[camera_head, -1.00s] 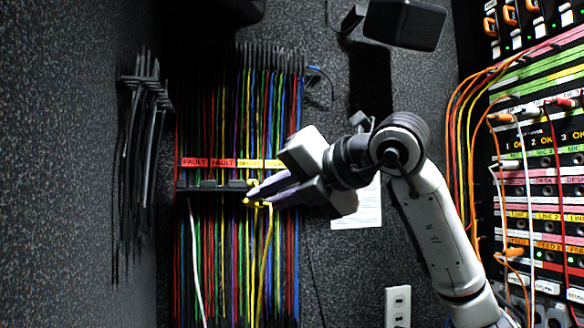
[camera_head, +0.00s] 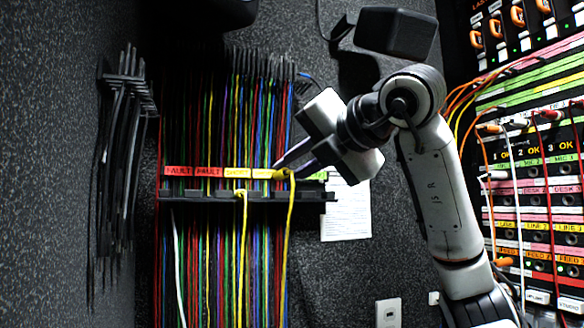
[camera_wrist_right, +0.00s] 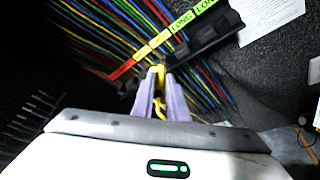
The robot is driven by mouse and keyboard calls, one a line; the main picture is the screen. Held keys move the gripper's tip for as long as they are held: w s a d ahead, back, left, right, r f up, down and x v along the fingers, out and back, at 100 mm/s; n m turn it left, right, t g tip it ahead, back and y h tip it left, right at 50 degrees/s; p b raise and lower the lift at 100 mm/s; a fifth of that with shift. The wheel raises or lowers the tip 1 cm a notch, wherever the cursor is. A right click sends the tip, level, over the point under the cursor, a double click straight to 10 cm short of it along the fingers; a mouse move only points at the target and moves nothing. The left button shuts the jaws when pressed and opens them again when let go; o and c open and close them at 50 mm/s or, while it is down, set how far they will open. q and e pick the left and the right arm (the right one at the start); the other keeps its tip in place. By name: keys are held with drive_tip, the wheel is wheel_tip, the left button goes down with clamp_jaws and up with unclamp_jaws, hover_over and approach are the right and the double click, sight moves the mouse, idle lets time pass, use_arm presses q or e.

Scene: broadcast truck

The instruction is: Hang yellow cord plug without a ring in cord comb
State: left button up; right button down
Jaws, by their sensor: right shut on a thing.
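My right gripper (camera_head: 280,168) is shut on a yellow cord plug (camera_head: 284,174), just above and in front of the right part of the cord comb. Its yellow cord hangs down past the comb. In the right wrist view the purple fingers (camera_wrist_right: 162,76) close around the yellow plug (camera_wrist_right: 160,70). The black cord comb (camera_head: 318,196) runs level under red, yellow and green labels. Another yellow plug (camera_head: 241,194) hangs in the comb to the left, under the yellow labels. I cannot tell whether either plug has a ring. My left gripper is not in view.
Many coloured cords (camera_head: 235,120) hang densely behind the comb. A white cord (camera_head: 178,260) hangs at its left. Black hooks with dark cords (camera_head: 125,90) stand out on the left wall. A patch panel (camera_head: 540,190) with plugged cords is at the right.

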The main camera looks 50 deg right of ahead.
drive_tip(key=w+d+f, duration=0.2)
drive_tip(key=w+d, duration=0.1)
drive_tip(key=w, duration=0.3)
drive_tip(key=shift+w+d, duration=0.3)
idle(0.5)
drive_tip(key=shift+f, duration=0.15)
drive_tip(key=shift+w, duration=0.15)
idle(0.6)
drive_tip(key=c, duration=0.7)
unclamp_jaws()
drive_tip(key=shift+a, duration=0.1)
drive_tip(key=shift+o, duration=0.7)
drive_tip(key=shift+f, duration=0.1)
drive_tip(key=shift+s, duration=0.3)
